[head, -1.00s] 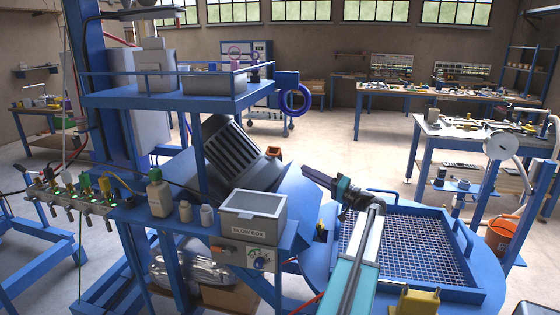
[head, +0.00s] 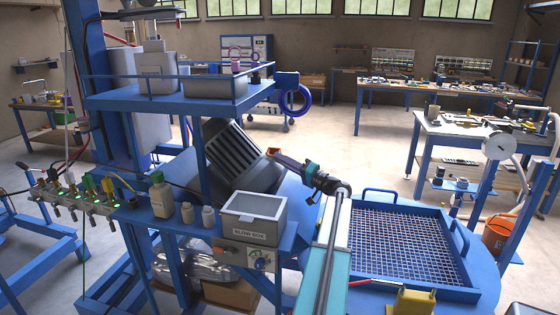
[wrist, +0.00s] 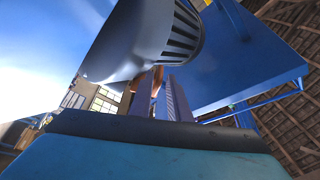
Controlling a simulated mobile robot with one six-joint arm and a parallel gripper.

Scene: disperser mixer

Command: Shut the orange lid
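A small orange-brown part (head: 271,151), which looks like the orange lid, shows beside the dark ribbed motor (head: 238,155) in the head view. Only a little of it is visible, and I cannot tell its angle. My gripper (head: 280,158) reaches left over the blue machine body, with its fingertips right at this part. In the wrist view the orange-brown part (wrist: 158,78) shows between and behind the fingers of my gripper (wrist: 160,95). The fingers stand apart with a narrow gap. I cannot tell whether they touch the part.
The motor housing (wrist: 150,40) is very close above the fingers in the wrist view.

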